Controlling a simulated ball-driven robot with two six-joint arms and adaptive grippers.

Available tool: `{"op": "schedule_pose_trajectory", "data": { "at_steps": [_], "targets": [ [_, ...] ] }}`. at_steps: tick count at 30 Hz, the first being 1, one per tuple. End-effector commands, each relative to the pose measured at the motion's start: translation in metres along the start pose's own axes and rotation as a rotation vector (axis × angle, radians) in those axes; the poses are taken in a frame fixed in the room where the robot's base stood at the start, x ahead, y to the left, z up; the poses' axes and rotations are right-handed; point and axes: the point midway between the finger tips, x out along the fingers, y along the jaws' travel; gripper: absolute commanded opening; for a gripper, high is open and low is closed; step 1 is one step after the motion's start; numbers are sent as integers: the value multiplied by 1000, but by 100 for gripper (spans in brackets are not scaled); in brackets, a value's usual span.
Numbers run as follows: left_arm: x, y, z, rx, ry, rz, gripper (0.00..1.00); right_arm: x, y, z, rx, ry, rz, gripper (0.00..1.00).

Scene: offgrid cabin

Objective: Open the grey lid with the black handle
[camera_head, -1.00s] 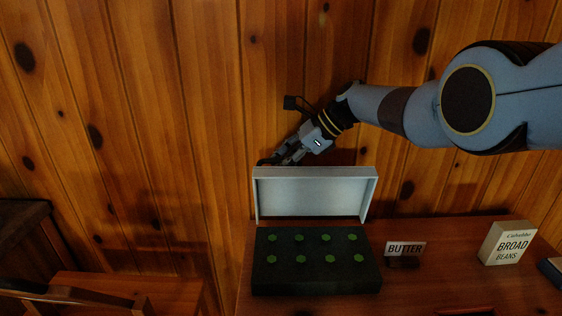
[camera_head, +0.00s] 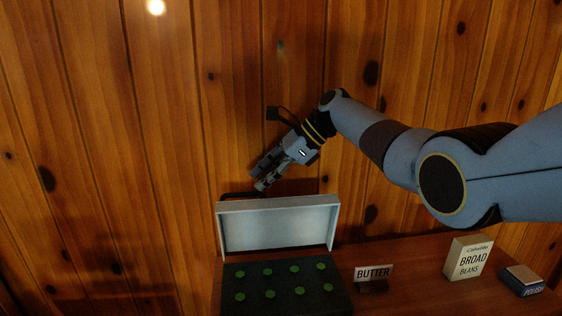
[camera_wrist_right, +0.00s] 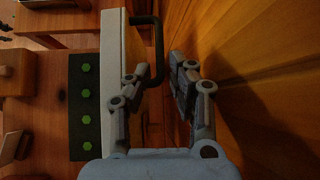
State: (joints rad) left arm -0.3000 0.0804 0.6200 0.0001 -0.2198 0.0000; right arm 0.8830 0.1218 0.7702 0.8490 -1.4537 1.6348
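The grey lid (camera_head: 278,226) stands upright, swung open at the back of a dark box (camera_head: 285,302) in the head view. Its black handle (camera_head: 238,195) shows behind the lid's top edge. The right wrist view shows the lid (camera_wrist_right: 113,75) edge-on and the handle (camera_wrist_right: 158,48) ahead of the fingers. My right gripper (camera_head: 257,180) is just above the lid's top edge near the handle. Its fingers are apart in the right wrist view (camera_wrist_right: 160,66), with nothing held between them. My left gripper is not in view.
The box holds several green round pieces (camera_head: 294,268). A butter sign (camera_head: 373,272), a broad beans box (camera_head: 468,258) and a polish box (camera_head: 522,280) stand to the right on the wooden top (camera_head: 420,265). A plank wall (camera_head: 170,130) is close behind the lid.

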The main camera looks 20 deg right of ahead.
Motion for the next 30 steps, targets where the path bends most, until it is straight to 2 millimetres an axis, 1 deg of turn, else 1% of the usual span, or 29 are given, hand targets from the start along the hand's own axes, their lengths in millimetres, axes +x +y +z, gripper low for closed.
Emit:
{"op": "schedule_pose_trajectory", "data": {
  "at_steps": [1, 3, 6, 9, 14, 30],
  "targets": [
    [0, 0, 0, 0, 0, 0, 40, -13, -1, -1, -2, 3, -5, 21],
    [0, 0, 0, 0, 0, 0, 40, -27, -1, -1, -1, 1, -4, 21],
    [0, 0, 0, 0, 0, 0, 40, -42, -1, 0, -2, 0, -3, 21],
    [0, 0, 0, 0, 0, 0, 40, -52, -1, 0, 0, 0, -3, 21],
    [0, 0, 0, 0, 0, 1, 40, -57, -1, 1, -1, -1, -1, 21],
    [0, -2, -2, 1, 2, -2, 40, -57, -1, 0, 0, -1, -2, 21]
  ]
}}
